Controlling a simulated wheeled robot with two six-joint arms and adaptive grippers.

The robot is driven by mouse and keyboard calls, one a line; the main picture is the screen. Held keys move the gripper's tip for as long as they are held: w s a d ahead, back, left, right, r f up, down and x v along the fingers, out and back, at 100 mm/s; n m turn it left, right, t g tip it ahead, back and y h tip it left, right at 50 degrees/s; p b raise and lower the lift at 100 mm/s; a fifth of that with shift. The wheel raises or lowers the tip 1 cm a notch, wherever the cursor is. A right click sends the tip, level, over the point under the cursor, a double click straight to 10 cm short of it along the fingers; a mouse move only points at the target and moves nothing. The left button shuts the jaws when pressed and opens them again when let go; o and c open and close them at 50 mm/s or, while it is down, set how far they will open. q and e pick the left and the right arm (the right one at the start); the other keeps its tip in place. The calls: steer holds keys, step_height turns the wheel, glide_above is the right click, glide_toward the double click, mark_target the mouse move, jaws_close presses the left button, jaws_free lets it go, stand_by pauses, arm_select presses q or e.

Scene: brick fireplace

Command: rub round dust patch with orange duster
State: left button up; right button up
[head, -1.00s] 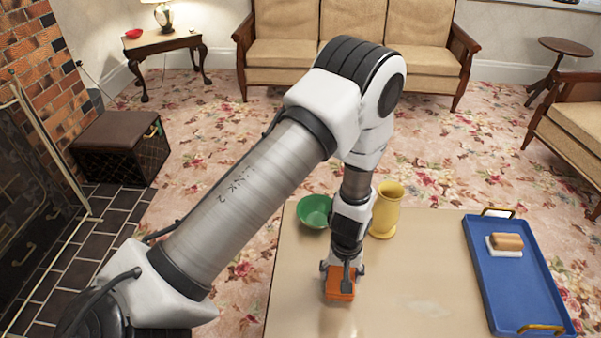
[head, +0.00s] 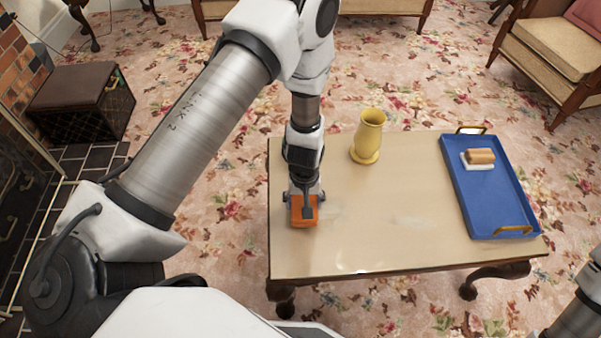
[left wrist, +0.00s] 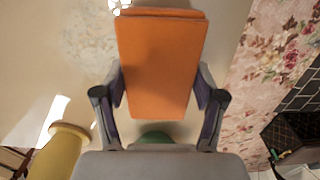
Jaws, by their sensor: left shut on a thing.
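The orange duster (head: 299,219) is held in my left gripper (head: 304,200), low over the left part of the table (head: 350,250). In the left wrist view the duster (left wrist: 160,65) fills the space between the fingers. I cannot tell if it touches the tabletop. A pale, roughly round dust patch (left wrist: 92,45) lies beside the duster in the left wrist view. In the head view a faint patch (head: 329,209) shows just right of the duster, and another pale smear (head: 408,222) lies farther right. My right gripper is out of view.
A yellow vase (head: 368,138) stands at the table's back. A blue tray (head: 485,205) on the right holds a tan-topped, white-based block (head: 480,157). The table's front middle is clear.

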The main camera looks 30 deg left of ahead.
arm_select(q)
steer(key=shift+w+d+r+p, duration=0.1)
steer(key=shift+r+p, duration=0.25)
steer(key=shift+r, duration=0.25)
steer(key=shift+w+d+r+p, duration=0.1)
steer(key=shift+r+p, duration=0.25)
steer(key=shift+r, duration=0.2)
step_height(320, 180, up, 4)
steer(key=p, duration=0.3)
steer(key=shift+a+p, duration=0.1)
steer(key=shift+p, duration=0.25)
